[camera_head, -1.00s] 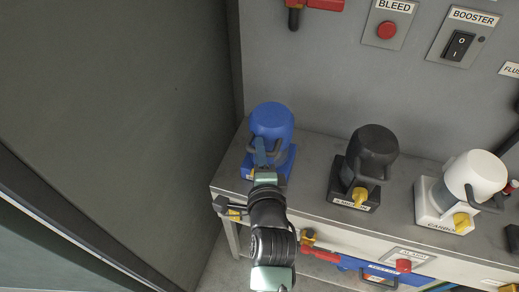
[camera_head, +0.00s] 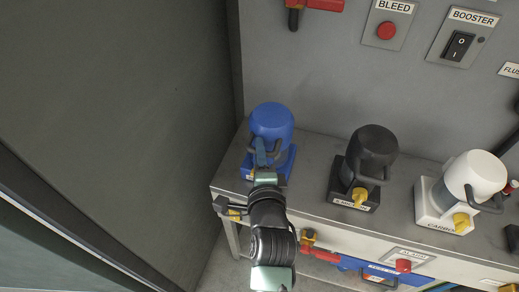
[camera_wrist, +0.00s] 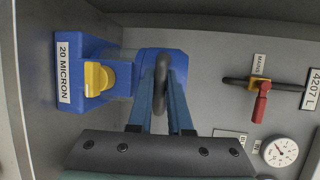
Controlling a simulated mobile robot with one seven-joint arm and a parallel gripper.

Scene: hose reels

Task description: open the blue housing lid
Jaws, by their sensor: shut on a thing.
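The blue housing lid (camera_head: 272,121) is a rounded blue cap at the left of the bench, seated on its blue base (camera_head: 287,165). In the wrist view the lid (camera_wrist: 146,63) shows beside the base (camera_wrist: 69,50), which carries a "20 MICRON" label and a yellow latch (camera_wrist: 97,79). A dark loop handle (camera_wrist: 160,84) stands out from the lid. My gripper (camera_wrist: 167,92) is shut on this handle, one finger on each side. In the head view my gripper (camera_head: 262,155) reaches the front of the lid and hides the latch.
A black housing (camera_head: 373,150) and a white housing (camera_head: 474,177) stand to the right on the grey bench (camera_head: 311,152). A grey wall is close on the left. Red-handled valves and a gauge (camera_wrist: 280,152) are on the back panel. A red button (camera_head: 403,265) is on the bench front.

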